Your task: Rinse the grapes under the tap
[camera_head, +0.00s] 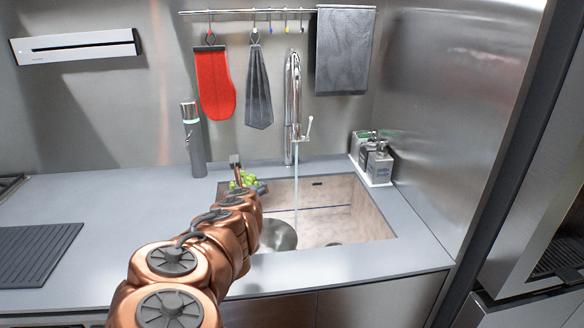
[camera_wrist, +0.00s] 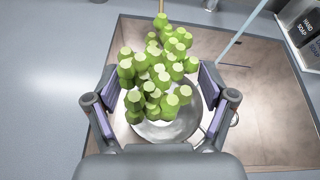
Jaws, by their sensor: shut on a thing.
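The green grapes (camera_wrist: 155,75) are a bunch between the two fingers of my gripper (camera_wrist: 158,103), which is shut on them. In the head view the grapes (camera_head: 243,181) show above the sink's left edge, partly hidden by my arm. The chrome tap (camera_head: 292,100) stands behind the sink (camera_head: 350,205), and a thin stream of water (camera_head: 296,195) falls from it into the basin. In the wrist view the stream (camera_wrist: 229,48) passes to the right of the grapes, apart from them.
A round metal bowl (camera_head: 281,236) sits in the sink's left part, below the grapes in the wrist view. Soap dispensers (camera_head: 378,160) stand right of the sink. A grey bottle (camera_head: 193,140) stands behind left. The counter (camera_head: 110,210) at left is mostly clear.

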